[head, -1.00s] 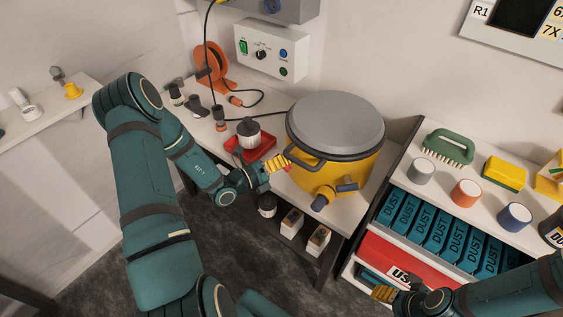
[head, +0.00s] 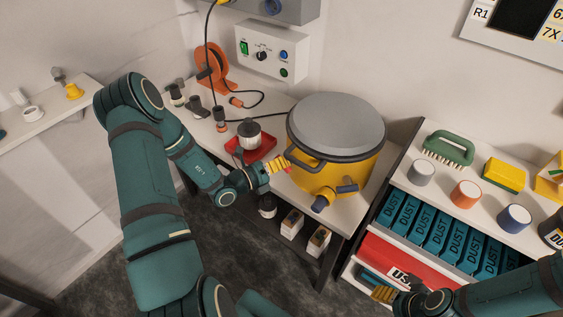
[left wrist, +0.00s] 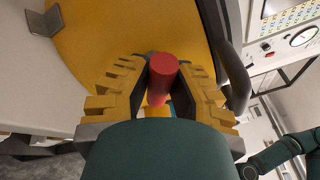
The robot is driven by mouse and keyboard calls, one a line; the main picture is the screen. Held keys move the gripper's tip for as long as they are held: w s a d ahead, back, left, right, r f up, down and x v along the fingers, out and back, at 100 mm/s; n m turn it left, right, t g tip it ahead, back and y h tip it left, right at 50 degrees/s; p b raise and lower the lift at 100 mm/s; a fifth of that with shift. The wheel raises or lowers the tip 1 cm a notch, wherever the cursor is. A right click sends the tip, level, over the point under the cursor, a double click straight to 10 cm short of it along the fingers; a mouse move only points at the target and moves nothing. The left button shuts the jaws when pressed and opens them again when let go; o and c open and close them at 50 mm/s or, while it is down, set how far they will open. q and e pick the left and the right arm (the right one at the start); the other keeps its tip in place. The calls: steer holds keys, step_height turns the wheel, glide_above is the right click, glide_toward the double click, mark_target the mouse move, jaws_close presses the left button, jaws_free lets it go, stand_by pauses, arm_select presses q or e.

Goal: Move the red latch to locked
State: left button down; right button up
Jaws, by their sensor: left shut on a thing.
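The red latch (left wrist: 160,80) shows in the left wrist view as a red rod with a round end, between the yellow fingers of my left gripper (left wrist: 158,88). In the head view my left gripper (head: 278,164) is shut on it at the left side of the yellow drum (head: 325,175), and a small bit of red (head: 288,170) shows by the fingertips. The fingers hide most of the latch, and I cannot tell its locked mark. My right gripper (head: 383,293) is at the lower right, away from the drum, in front of the drawers; its finger gap is too small to judge.
The drum has a grey lid (head: 335,120) and a dark handle (head: 304,160) close to my left fingers. A red tray (head: 262,147) with a grey-topped jar (head: 249,133) stands left of it. A shelf with a green brush (head: 448,146) and several cups is at right.

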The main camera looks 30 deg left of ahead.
arm_select(q)
steer(key=shift+d+r, duration=0.1)
steer(key=shift+r, duration=0.05)
steer(key=shift+d+r+m+g+p, duration=0.15)
steer(key=shift+m+g+p, duration=0.15)
steer(key=shift+m+p, duration=0.6)
steer(key=shift+d+r+m+g+y+p, duration=0.1)
steer(key=shift+m+g+y+p, duration=0.35)
steer(key=shift+m, duration=0.75)
steer(key=shift+d+m+y+p, duration=0.15)
steer(key=shift+m+y+p, duration=0.15)
steer(key=shift+m+y, duration=0.5)
steer(key=shift+d+m+g+y, duration=0.15)
steer(key=shift+m+g+y, duration=0.25)
steer(key=shift+m, duration=1.1)
steer(key=c, duration=0.8)
jaws_free()
steer(key=shift+c, duration=0.2)
